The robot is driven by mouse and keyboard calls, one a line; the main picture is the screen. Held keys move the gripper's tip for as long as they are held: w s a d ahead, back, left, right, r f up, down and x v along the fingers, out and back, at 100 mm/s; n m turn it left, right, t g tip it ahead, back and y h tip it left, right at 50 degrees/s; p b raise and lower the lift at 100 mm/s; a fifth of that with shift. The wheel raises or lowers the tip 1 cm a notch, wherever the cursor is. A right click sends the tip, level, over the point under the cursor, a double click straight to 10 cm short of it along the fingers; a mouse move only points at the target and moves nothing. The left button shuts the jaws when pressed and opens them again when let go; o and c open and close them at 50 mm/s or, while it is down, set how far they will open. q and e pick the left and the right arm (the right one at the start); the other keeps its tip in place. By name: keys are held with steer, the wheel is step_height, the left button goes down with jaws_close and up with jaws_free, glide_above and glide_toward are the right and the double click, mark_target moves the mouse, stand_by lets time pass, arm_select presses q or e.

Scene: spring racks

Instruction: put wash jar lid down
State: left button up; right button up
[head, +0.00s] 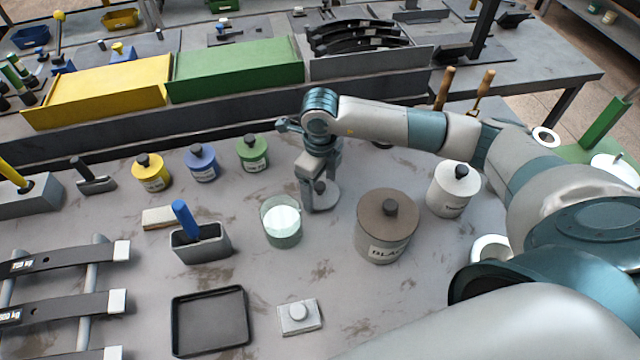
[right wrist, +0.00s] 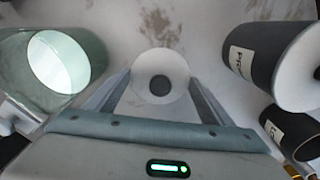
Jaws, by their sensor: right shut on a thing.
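The wash jar (head: 281,226) is an open, greenish glass jar with pale contents, standing mid-table; it also shows at the left of the right wrist view (right wrist: 62,62). My right gripper (head: 318,186) points down just right of the jar, shut on the dark knob of the pale grey, round wash jar lid (head: 325,200). In the right wrist view the lid (right wrist: 160,66) lies flat between the fingers, its knob at the centre. The lid is beside the jar, at or close to the table top; I cannot tell whether it touches. My left gripper is not in view.
A large brown-lidded jar (head: 387,236) and a white jar (head: 453,190) stand to the right. Small yellow, blue and green jars (head: 252,153) stand behind left. A black tray (head: 210,318) and a small pale block (head: 299,316) lie in front. Bare table lies in front of the lid.

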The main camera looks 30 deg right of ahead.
steer(key=shift+f, duration=0.2)
steer(key=shift+f, duration=0.15)
steer(key=o, duration=1.1)
steer(key=shift+c, duration=0.2)
